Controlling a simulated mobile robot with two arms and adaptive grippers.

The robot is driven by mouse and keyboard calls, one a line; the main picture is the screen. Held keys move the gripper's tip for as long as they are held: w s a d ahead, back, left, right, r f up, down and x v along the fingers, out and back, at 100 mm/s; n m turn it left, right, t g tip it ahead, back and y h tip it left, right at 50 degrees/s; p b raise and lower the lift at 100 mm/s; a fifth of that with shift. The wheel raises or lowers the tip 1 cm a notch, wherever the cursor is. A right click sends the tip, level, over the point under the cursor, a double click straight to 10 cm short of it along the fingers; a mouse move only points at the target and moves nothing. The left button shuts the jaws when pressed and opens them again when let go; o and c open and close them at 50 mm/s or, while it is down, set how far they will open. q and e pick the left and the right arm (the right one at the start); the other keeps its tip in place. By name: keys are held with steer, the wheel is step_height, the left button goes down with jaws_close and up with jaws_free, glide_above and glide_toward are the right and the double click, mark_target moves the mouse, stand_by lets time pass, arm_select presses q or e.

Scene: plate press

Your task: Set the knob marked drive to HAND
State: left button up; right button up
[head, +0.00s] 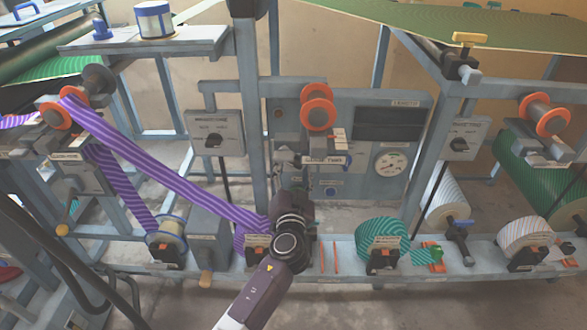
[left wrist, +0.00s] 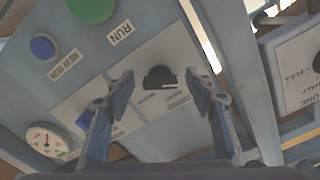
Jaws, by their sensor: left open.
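In the left wrist view a black half-round knob (left wrist: 160,77) sits on a pale label plate on the grey-blue panel. Small lettering that looks like DRIVE stands beside it; the other words are too blurred to read, and I cannot tell its setting. My left gripper (left wrist: 161,88) is open, with one finger on each side of the knob and visible gaps between. In the head view my left gripper (head: 287,158) reaches up to the left part of the central panel (head: 345,180) and hides the knob. My right gripper is not in view.
Close by on the panel are a green RUN button (left wrist: 92,8), a blue NEW RUN button (left wrist: 43,47) and a gauge (head: 390,162). A knob box (head: 214,132) stands left of the panel, another (head: 466,138) right. A purple striped web (head: 165,165) runs left of my arm.

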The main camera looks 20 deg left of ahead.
arm_select(q)
steer(key=shift+w, duration=0.15)
steer(key=shift+c, duration=0.6)
steer(key=c, duration=1)
steer(key=shift+c, duration=0.2)
